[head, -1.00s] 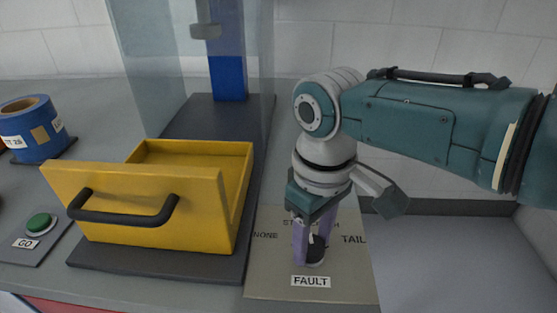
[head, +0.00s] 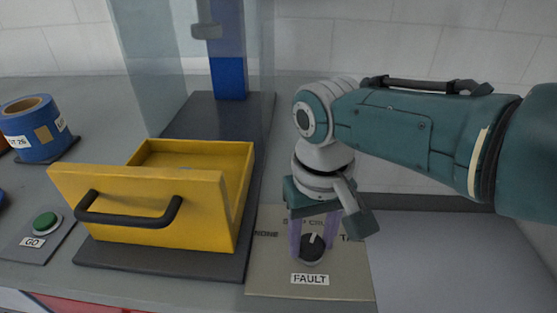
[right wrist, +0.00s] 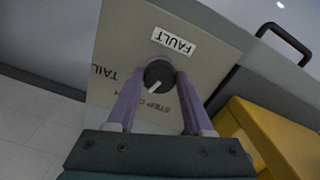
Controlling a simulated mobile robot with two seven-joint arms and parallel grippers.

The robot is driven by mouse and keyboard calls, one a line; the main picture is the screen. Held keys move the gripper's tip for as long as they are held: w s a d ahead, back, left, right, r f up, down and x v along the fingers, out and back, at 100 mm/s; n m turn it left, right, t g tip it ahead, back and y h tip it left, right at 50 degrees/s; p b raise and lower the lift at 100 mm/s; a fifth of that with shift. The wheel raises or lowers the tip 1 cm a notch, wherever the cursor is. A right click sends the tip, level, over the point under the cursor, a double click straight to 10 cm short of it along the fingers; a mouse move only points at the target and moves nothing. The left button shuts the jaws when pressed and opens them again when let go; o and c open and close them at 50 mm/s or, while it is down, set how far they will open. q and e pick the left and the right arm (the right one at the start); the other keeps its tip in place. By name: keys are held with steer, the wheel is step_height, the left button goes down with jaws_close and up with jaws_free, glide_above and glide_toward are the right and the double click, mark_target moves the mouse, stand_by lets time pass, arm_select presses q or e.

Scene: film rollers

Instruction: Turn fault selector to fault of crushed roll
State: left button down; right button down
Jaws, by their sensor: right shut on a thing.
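The fault selector is a round black knob (head: 313,248) with a white pointer line, on a beige plate (head: 262,282) marked FAULT. My right gripper (head: 313,244) points down over it, its two purple fingers shut on the knob's sides. In the head view the pointer aims away from the FAULT label, slightly right of straight up. The right wrist view shows the knob (right wrist: 158,74) between the fingertips (right wrist: 156,78), its pointer toward lower left, on the TAIL side. Words between NONE and TAIL are partly hidden by the gripper. My left gripper is out of view.
A yellow open drawer (head: 150,205) with a black handle stands left of the plate. A green GO button (head: 45,222) and a blue roll (head: 36,128) are farther left. A clear panel and blue column (head: 228,75) stand behind. The grey surface right of the plate is clear.

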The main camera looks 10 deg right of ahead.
mark_target(311, 244)
steer(key=shift+c, duration=1.5)
jaws_free()
steer(key=shift+r, duration=0.1)
step_height(311, 244, up, 9)
steer(key=p, duration=0.5)
steer(key=shift+f+p, duration=0.2)
steer(key=shift+p, duration=0.1)
steer(key=shift+r, duration=0.6)
